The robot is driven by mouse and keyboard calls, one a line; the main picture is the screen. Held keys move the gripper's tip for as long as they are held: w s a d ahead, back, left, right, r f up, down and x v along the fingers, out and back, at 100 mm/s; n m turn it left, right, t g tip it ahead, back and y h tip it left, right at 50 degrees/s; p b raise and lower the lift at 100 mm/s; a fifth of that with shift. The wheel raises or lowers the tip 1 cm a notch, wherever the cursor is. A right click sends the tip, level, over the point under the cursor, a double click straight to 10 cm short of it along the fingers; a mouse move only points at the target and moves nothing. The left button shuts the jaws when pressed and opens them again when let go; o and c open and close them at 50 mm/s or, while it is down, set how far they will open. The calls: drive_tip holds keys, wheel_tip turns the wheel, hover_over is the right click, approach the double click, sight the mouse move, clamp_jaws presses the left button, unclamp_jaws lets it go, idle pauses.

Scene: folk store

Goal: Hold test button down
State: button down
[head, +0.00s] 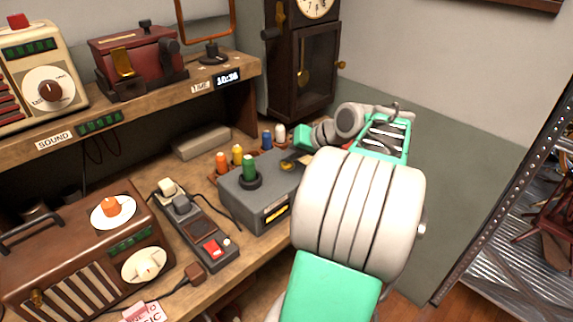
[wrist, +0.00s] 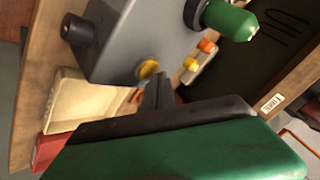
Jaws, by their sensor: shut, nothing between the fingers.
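A grey tester box (head: 240,190) stands on the workbench, with a green bulb upright in its black socket. A round yellow button (head: 287,166) sits on its top near the back right; I take it to be the test button. It also shows in the wrist view (wrist: 148,69). My gripper (head: 297,160) is shut and empty, its dark fingertips right beside the button. In the wrist view the fingertips (wrist: 162,78) appear just right of the button; I cannot tell whether they touch it. The green bulb (head: 249,167) also shows in the wrist view (wrist: 230,20).
Orange, yellow, blue and white bulbs (head: 238,155) stand in a rack behind the box. A black device with a red switch (head: 212,248) and a brown radio (head: 90,255) lie to the left. A shelf (head: 150,108) runs above the bench. Metal shelving (head: 500,235) stands right.

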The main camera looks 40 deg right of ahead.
sight(290, 165)
drive_tip(key=shift+f+b, duration=0.3)
drive_tip(key=shift+f, duration=0.3)
idle(1.4)
idle(1.0)
drive_tip(key=shift+r+p, duration=0.95)
drive_tip(key=shift+r, duration=0.05)
wheel_tip(290, 165, up, 5)
drive_tip(key=p, duration=0.5)
drive_tip(key=shift+r, duration=0.1)
